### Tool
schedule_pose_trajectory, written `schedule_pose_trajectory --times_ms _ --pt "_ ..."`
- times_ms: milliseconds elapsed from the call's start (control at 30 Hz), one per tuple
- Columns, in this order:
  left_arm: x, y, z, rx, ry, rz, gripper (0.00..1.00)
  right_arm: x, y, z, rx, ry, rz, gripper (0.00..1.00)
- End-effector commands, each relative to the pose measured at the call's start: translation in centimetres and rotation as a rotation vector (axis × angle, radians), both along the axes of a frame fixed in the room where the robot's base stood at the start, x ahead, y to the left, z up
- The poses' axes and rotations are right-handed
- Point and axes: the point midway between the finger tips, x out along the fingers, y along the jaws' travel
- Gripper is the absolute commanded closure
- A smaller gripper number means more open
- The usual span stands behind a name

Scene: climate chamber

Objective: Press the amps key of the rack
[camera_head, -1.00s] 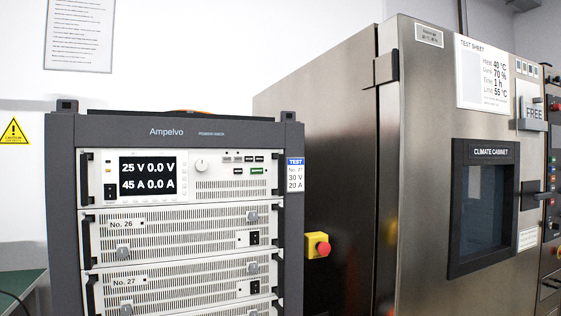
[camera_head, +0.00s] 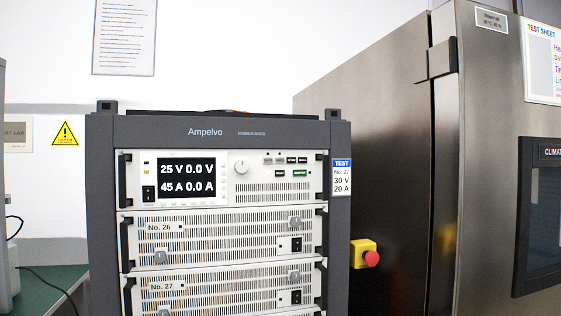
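The rack (camera_head: 101,215) is a dark grey frame labelled Ampelvo in the middle left of the head view. Its top unit has a black display (camera_head: 186,178) reading 25 V 0.0 V and 45 A 0.0 A. The key lettering is too small to read, so I cannot tell which is the amps key. Neither gripper is in view.
Units No. 26 (camera_head: 208,226) and No. 27 (camera_head: 215,290) sit below. A yellow box with a red button (camera_head: 371,258) is right of the rack. The steel climate cabinet (camera_head: 490,120) fills the right side. A green table (camera_head: 45,290) with a cable stands at left.

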Motion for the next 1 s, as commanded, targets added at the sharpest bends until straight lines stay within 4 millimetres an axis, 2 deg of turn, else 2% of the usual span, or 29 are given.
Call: schedule_pose_trajectory --times_ms 33,133,1000 --pt "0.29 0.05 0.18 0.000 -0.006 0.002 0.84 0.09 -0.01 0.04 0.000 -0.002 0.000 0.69" --pt "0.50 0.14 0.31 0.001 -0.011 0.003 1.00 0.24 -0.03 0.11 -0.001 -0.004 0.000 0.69" --pt "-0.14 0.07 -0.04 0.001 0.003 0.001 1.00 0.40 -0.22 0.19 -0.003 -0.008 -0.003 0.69"
